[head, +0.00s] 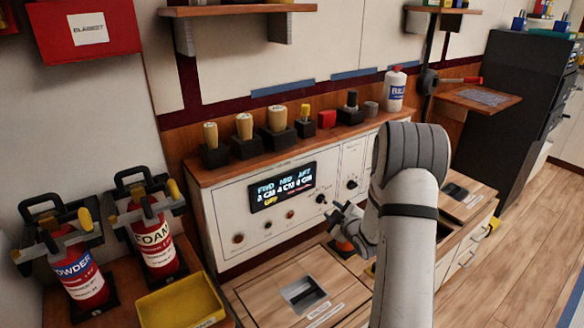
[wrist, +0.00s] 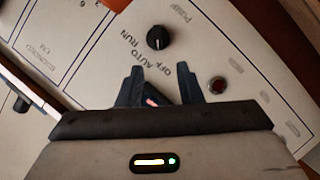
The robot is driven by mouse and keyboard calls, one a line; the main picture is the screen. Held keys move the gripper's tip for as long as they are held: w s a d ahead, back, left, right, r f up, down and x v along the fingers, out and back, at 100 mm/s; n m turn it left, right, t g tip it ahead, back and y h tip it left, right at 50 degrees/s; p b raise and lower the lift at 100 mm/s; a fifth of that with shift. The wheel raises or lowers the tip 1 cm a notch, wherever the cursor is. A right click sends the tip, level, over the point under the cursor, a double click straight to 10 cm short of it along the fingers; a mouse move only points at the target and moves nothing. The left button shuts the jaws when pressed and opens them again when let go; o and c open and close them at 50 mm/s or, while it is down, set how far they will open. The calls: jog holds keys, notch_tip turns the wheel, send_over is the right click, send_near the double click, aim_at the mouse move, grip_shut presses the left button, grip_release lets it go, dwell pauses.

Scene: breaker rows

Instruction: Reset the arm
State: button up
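My gripper (head: 342,218) is at the end of my arm, in front of the white control panel (head: 222,212) and low on its right part. The wrist view shows my gripper (wrist: 160,84) with its two dark fingers apart and no object clearly held. A small reddish patch shows between the finger bases; I cannot tell what it is. Beyond the fingertips is a black knob (wrist: 158,38) marked OFF AUTO RUN. A red button (wrist: 217,85) is just right of the right finger. Whether the fingers touch the panel is unclear.
A lit display (head: 282,187) is on the panel. Several handled blocks and a white bottle (head: 395,90) stand on the shelf above. Two red extinguishers (head: 155,240) and a yellow tray (head: 180,303) are at left. A wooden counter (head: 262,292) lies below; open floor is at right.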

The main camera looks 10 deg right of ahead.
jog(key=s+a+r+m+g+h+p, duration=0.25)
jog(key=s+r+p, duration=0.3)
jog(key=r, duration=0.55)
jog(key=s+a+r+m+g+h+p, duration=0.1)
jog(key=s+a+r+m+g+p, duration=0.25)
jog(key=r+p, duration=0.45)
jog(key=s+a+r+m+g+p, duration=0.1)
jog(key=s+a+r+g+p, duration=0.1)
jog(key=s+r, duration=0.3)
jog(key=s+a+r+m+g+y+p, duration=0.1)
jog(key=s+r, duration=0.5)
jog(key=s, duration=0.7)
jog(key=s+a+r+m+g+y+p, duration=0.1)
jog(key=s+a+r+m+g+p, duration=0.1)
jog(key=s+a+r+p, duration=0.3)
jog(key=s+a+r+g, duration=0.1)
jog(key=s, duration=0.3)
jog(key=shift+a+r+m, duration=0.25)
jog(key=shift+a+m, duration=0.05)
jog(key=shift+m, duration=0.1)
